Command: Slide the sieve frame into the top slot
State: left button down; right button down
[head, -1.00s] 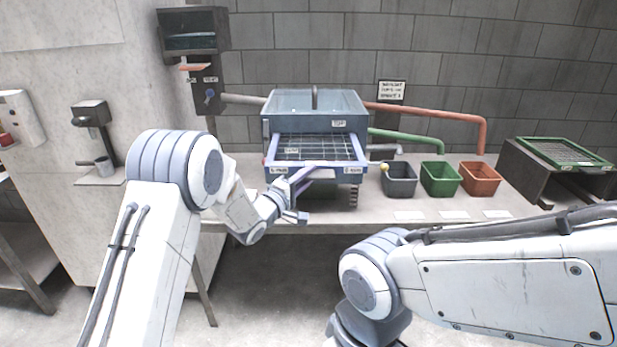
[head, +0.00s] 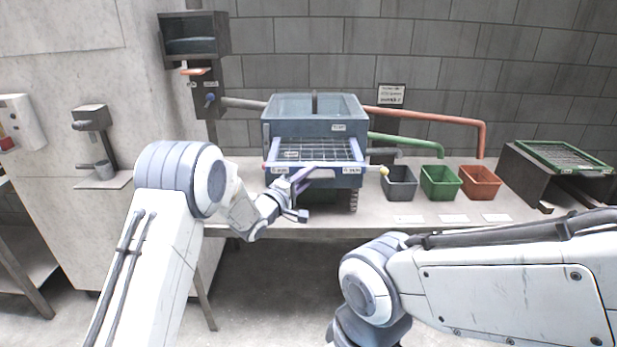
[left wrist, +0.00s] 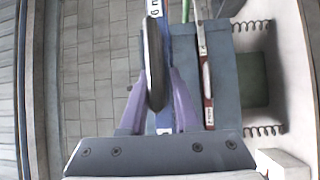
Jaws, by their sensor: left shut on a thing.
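The blue-edged sieve frame (head: 318,150) with a light mesh grid lies nearly level at the front of the blue-grey sieve machine (head: 300,128). Its back edge meets the machine below the upper box; I cannot tell which slot it lines up with or how deep it sits. My left gripper (head: 303,177) is at the frame's front edge, shut on its handle. In the left wrist view, the purple fingers (left wrist: 158,100) close around a dark rounded grip (left wrist: 155,65), with a blue labelled edge beside it. My right gripper is out of view.
Grey (head: 399,182), green (head: 440,182) and red (head: 480,182) bins stand right of the machine. A green-framed screen (head: 566,156) rests on a dark stand at the far right. Pipes run along the wall. The table's front strip holds blank cards.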

pick_arm(q)
jog(key=shift+w+r, duration=0.2)
jog(key=shift+w, duration=1.25)
jog(key=c, duration=0.6)
grip_release()
jog(key=shift+o, duration=0.2)
jog(key=shift+f, duration=0.3)
jog(key=shift+s+a, duration=0.25)
jog(key=shift+s, duration=0.05)
jog(key=b+v, duration=0.1)
jog(key=v, duration=0.8)
jog(key=shift+s+a+b, duration=0.15)
jog(key=shift+s+b, duration=0.15)
jog(key=shift+b, duration=0.05)
jog(key=shift+r, duration=0.1)
